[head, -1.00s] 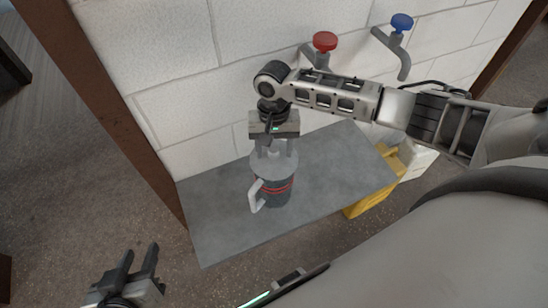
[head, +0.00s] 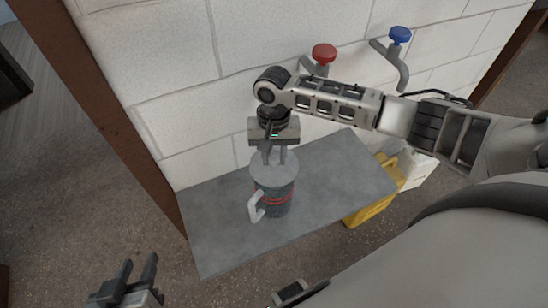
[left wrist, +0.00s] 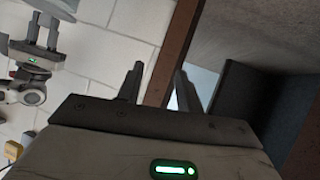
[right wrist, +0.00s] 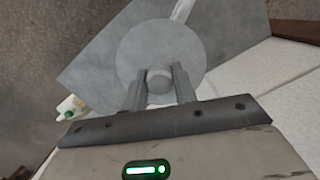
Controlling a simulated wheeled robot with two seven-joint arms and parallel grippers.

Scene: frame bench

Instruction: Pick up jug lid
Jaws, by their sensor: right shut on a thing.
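The grey jug lid (head: 267,171) is a round disc with a knob, at the top of the dark jug (head: 274,197) in the head view. The jug has red bands and a pale handle at its left, and stands upright on the grey shelf (head: 335,185). My right gripper (head: 274,157) points down and is shut on the lid's knob (right wrist: 159,80). In the right wrist view the lid (right wrist: 140,50) hides most of the jug. I cannot tell if the lid is clear of the rim. My left gripper (head: 139,262) is open and empty, low at the left.
A white block wall (head: 165,60) stands behind the shelf, with a red-knobbed tap (head: 323,54) and a blue-knobbed tap (head: 399,36). A yellow container (head: 370,209) and a white one (head: 419,169) are beyond the shelf's right end. The shelf is otherwise clear.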

